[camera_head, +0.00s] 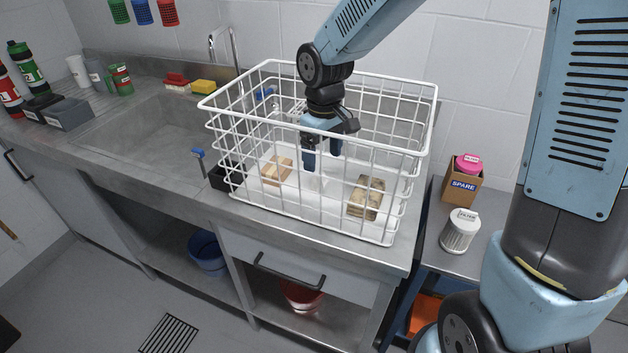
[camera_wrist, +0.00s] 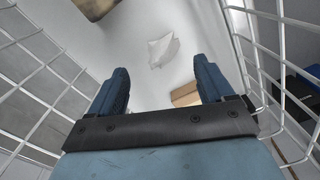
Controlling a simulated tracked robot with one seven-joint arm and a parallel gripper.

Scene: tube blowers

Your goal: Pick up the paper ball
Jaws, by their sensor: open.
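The paper ball is a small crumpled white piece (camera_wrist: 163,50). It lies on the white floor inside the wire basket, ahead of my fingertips and roughly midway between their lines in the wrist view. In the head view it shows faintly, white on white, just below the fingers (camera_head: 317,184). My gripper (camera_head: 322,160) reaches down into the basket from above, fingers apart and empty. The wrist view shows both blue fingers of my gripper (camera_wrist: 160,67) with a gap between them and the ball.
The white wire basket (camera_head: 318,79) surrounds my gripper on the counter. A light wooden block (camera_head: 276,171) lies to its left and a darker block (camera_head: 367,197) to its right. A sink (camera_head: 150,128) is left; a spare box (camera_head: 461,187) and filter (camera_head: 459,232) stand right.

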